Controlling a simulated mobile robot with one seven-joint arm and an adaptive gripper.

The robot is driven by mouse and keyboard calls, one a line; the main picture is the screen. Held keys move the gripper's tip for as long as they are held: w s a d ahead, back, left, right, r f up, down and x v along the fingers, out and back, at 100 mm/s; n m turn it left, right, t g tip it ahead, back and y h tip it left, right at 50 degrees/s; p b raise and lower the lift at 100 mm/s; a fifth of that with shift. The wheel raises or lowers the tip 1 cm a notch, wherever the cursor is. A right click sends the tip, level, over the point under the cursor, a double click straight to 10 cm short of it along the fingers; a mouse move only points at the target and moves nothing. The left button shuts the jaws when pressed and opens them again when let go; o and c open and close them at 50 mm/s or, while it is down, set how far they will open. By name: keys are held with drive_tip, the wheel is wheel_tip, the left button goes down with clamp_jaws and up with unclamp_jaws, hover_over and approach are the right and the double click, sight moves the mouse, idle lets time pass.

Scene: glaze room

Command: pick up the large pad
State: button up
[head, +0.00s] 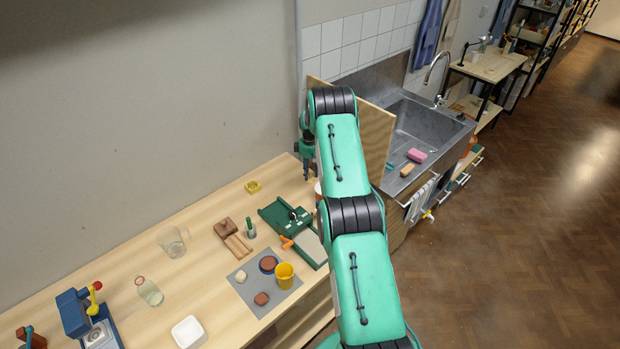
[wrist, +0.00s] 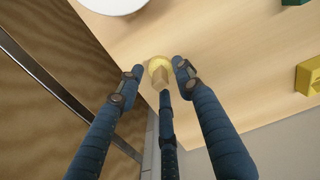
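A pale yellow, rounded pad with a short wooden grip (wrist: 159,70) stands on the wooden bench top in the wrist view; I take it for the large pad. My gripper (wrist: 160,76) has its blue fingers spread around it, with a visible gap at the left and right fingertips. The third finger lies close behind the wooden grip; I cannot tell if it touches. In the head view my gripper (head: 307,176) points down over the bench's far end. The pad cannot be made out there.
A wooden panel (head: 372,128) stands right beside my gripper, before the sink (head: 425,130). A white round vessel (wrist: 115,4) is close by. A yellow block (head: 253,187), a green case (head: 278,217) and a grey mat (head: 246,290) lie along the bench (head: 140,240).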

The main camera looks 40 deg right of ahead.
drive_tip(key=shift+f, duration=0.35)
idle(0.3)
clamp_jaws()
